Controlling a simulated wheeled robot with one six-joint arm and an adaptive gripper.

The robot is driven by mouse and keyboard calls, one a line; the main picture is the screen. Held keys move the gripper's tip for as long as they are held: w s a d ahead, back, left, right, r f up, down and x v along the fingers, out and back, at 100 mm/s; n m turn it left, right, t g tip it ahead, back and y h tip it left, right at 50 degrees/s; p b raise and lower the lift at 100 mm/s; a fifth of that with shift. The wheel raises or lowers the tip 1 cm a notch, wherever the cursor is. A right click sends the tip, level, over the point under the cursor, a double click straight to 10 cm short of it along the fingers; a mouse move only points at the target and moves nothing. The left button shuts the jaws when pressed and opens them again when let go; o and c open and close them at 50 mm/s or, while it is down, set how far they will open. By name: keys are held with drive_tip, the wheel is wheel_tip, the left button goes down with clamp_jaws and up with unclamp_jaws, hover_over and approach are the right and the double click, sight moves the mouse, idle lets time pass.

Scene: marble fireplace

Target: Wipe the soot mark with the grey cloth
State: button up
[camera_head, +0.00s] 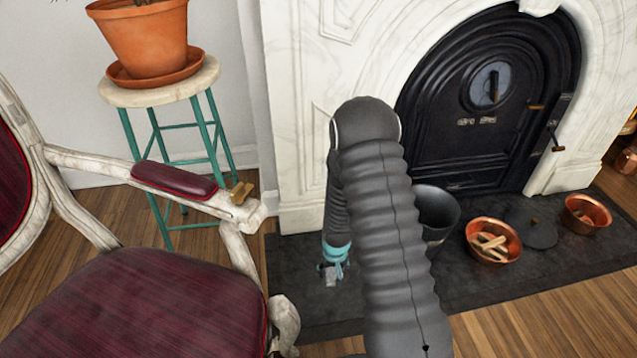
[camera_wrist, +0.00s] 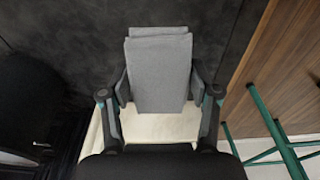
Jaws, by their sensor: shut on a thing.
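The grey cloth (camera_wrist: 160,65) is a folded pad between the two fingers of my gripper (camera_wrist: 160,88) in the wrist view. My gripper is shut on it, with a finger on each side. In the head view my gripper (camera_head: 333,266) hangs low over the dark hearth slab (camera_head: 320,312), left of the black bucket, with a small grey bit of cloth at its tip. I cannot tell whether the cloth touches the slab. I cannot make out the soot mark in either view.
The black bucket (camera_head: 437,212) stands right of my arm, partly hidden by it. Copper bowls (camera_head: 493,240) (camera_head: 587,214) sit farther right on the slab. A red armchair (camera_head: 150,305) and a teal-legged stool (camera_head: 150,95) with a potted plant (camera_head: 148,40) are left. White marble (camera_head: 300,120) rises behind.

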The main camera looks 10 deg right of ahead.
drive_tip(key=w+t+b, duration=0.2)
drive_tip(key=w+t, duration=0.2)
drive_tip(key=w, duration=0.4)
drive_tip(key=t+b, duration=0.7)
drive_tip(key=t, duration=0.5)
approach(324, 160)
drive_tip(key=shift+w+a+f, duration=0.2)
drive_tip(key=shift+w+a, duration=1.55)
drive_tip(key=shift+a, duration=0.05)
drive_tip(key=shift+w, duration=1.25)
drive_tip(key=shift+d, duration=0.15)
drive_tip(key=shift+s+d, duration=0.1)
drive_tip(key=shift+d, duration=1.8)
drive_tip(key=shift+a, duration=0.15)
